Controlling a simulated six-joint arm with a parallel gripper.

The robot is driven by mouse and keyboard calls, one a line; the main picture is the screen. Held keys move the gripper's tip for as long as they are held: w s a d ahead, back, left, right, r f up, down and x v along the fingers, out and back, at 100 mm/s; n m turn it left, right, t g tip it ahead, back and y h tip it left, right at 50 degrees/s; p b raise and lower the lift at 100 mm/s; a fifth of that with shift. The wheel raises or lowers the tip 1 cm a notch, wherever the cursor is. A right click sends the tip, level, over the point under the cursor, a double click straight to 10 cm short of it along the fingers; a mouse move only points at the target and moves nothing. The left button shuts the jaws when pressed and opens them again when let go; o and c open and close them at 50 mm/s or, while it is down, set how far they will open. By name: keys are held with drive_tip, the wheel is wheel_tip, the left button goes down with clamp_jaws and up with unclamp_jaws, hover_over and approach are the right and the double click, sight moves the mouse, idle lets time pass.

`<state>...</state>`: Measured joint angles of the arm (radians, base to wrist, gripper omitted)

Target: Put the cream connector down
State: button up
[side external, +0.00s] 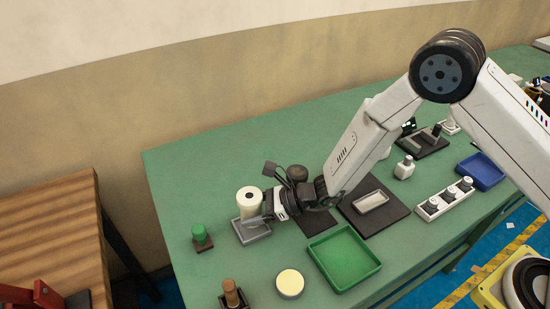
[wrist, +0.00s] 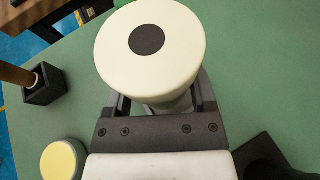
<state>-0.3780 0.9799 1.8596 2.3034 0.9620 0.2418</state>
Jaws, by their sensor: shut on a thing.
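The cream connector (side external: 247,204) is a pale upright cylinder with a dark round centre on its top. It also fills the upper middle of the wrist view (wrist: 116,62). My gripper (side external: 268,212) comes in from the right and is shut on the connector. In the wrist view the fingers (wrist: 163,102) lie on either side of it, below its wide top, which hides part of the grip. A grey tray (side external: 256,238) is directly under the connector in the side view. I cannot tell whether the connector's base touches it.
A green-topped piece (side external: 200,234) stands left of the grey tray. A yellow-topped round piece (side external: 290,283), a brown peg in a black holder (side external: 232,296) and an empty green tray (side external: 345,258) are in front. The green table (side external: 190,170) is clear behind.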

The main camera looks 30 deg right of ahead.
drive_tip(key=shift+w+a+f, duration=0.15)
drive_tip(key=shift+w+f, duration=0.1)
drive_tip(key=shift+f, duration=1.45)
drive_tip(key=shift+f, duration=0.15)
drive_tip(key=o, duration=1.3)
drive_tip(key=shift+c, duration=0.2)
drive_tip(key=shift+v, duration=3.9)
drive_tip(key=shift+w, duration=0.2)
